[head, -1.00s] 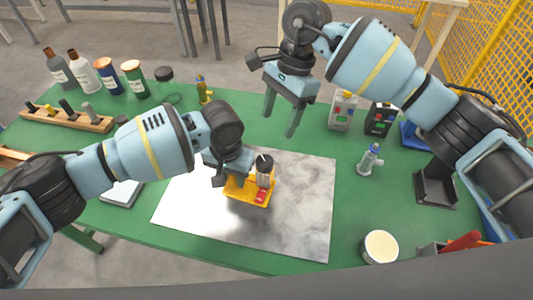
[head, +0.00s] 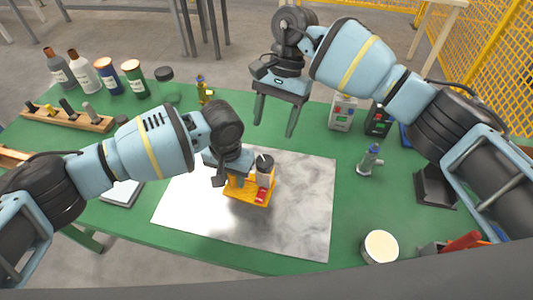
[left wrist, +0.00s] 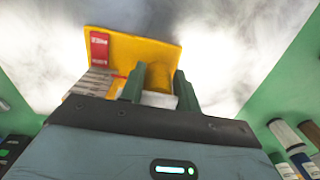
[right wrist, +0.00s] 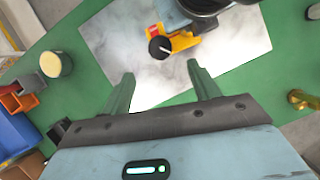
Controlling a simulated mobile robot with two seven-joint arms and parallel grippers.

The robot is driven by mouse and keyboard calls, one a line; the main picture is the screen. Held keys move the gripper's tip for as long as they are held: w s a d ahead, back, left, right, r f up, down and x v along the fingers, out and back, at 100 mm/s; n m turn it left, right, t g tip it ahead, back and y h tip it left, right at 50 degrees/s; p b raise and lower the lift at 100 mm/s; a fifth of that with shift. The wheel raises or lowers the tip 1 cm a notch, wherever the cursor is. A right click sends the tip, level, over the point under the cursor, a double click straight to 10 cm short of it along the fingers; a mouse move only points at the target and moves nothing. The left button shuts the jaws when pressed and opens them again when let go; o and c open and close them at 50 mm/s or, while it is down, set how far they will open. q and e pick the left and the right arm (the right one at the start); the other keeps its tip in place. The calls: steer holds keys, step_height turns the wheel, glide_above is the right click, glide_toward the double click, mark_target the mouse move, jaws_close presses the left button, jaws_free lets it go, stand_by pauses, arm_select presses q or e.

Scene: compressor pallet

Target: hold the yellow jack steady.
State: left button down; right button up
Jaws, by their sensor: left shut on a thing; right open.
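The yellow jack (head: 240,195) stands on the pale marbled plate (head: 190,215). It has a red label and a dark-topped grey cylinder (head: 265,170) on its right side. My left gripper (head: 235,175) is shut on the jack; in the left wrist view its fingers (left wrist: 158,88) close around a yellow post of the jack (left wrist: 130,50). My right gripper (head: 275,115) is open and empty above the back of the table. In the right wrist view its fingers (right wrist: 160,90) are wide apart, with the jack (right wrist: 182,42) beyond them, partly hidden by my left arm.
The green table (head: 310,240) holds several bottles (head: 108,76) at the back left and a wooden block with pegs (head: 70,118). A grey-blue valve fitting (head: 370,160) and a round cream-topped tub (head: 381,247) stand right.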

mark_target(267, 160)
steer(key=x, duration=0.9)
steer(key=shift+f, duration=0.3)
steer(key=c, duration=1)
steer(key=shift+s+d+m+t+y, duration=0.1)
steer(key=shift+m+t+y, duration=0.2)
steer(key=shift+m, duration=0.85)
steer(key=shift+s+d+m+t+y, duration=0.15)
steer(key=shift+m+t, duration=0.25)
steer(key=shift+m, duration=0.75)
steer(key=shift+w, duration=0.1)
steer(key=shift+m+y, duration=0.25)
steer(key=shift+m, duration=0.45)
steer(key=shift+m+t, duration=0.4)
steer(key=shift+m, duration=0.2)
